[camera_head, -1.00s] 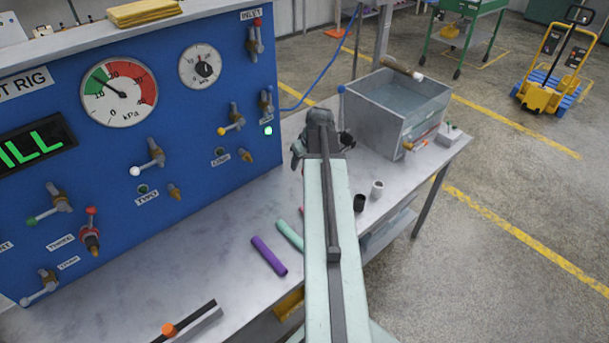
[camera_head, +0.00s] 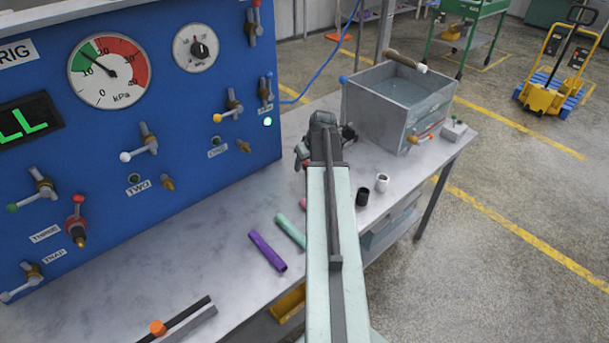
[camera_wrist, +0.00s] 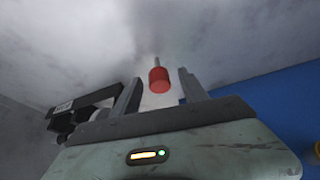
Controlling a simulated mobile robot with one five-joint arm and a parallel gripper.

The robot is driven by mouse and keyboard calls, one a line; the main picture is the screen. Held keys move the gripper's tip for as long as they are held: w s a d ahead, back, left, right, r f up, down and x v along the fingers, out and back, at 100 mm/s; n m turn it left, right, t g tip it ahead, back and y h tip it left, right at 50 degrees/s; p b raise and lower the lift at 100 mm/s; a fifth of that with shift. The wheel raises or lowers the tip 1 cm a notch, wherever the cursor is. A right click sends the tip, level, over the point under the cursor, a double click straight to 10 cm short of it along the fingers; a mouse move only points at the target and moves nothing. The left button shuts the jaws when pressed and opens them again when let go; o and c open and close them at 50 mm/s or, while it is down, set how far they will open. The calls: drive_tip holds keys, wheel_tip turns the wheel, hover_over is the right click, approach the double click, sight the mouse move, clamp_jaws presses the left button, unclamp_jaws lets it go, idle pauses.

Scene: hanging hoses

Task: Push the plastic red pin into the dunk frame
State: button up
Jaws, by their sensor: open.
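The red pin (camera_wrist: 158,80) shows in the wrist view, a short red cylinder with a thin pale tip, between and just beyond the two fingertips. My gripper (camera_wrist: 160,90) is open around it, with a gap on each side. A dark frame (camera_wrist: 82,104) with a small white label, apparently the dunk frame, is left of the fingers in the wrist view. In the head view my gripper (camera_head: 318,142) is over the bench, left of the tank; a dark piece (camera_head: 348,132) shows just right of it.
The grey water tank (camera_head: 382,118) stands right of my gripper, and the blue panel (camera_head: 190,105) with valves stands left. A black cup (camera_head: 362,196), a white cup (camera_head: 382,182), a purple hose (camera_head: 267,251) and a green hose (camera_head: 290,231) are on the bench (camera_head: 215,270).

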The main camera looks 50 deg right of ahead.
clamp_jaws()
drive_tip(key=shift+r+p, duration=0.1)
drive_tip(key=shift+p, duration=0.2)
